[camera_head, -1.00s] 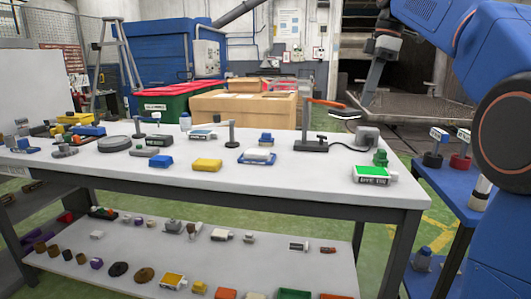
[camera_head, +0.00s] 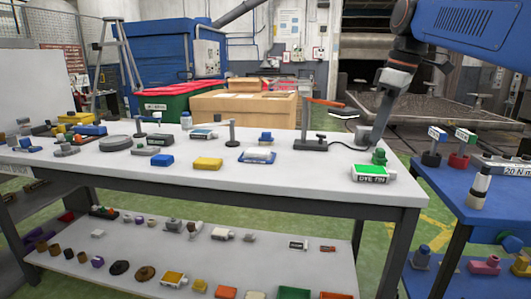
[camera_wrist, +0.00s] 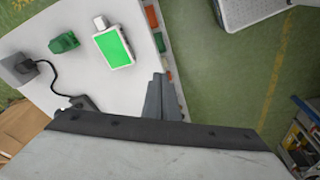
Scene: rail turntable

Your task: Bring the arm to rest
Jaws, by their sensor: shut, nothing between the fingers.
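My gripper (camera_head: 372,136) hangs from my blue arm at the right of the head view, pointing down and slightly left over the right end of the white table (camera_head: 300,190). Its fingers are together with nothing between them.
A red-handled stand (camera_head: 315,125) rises left of the gripper. Several small parts cover the table and its lower shelf (camera_head: 120,262). A blue side table (camera_head: 445,185) with small fixtures stands at the right. Green floor shows between the tables.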

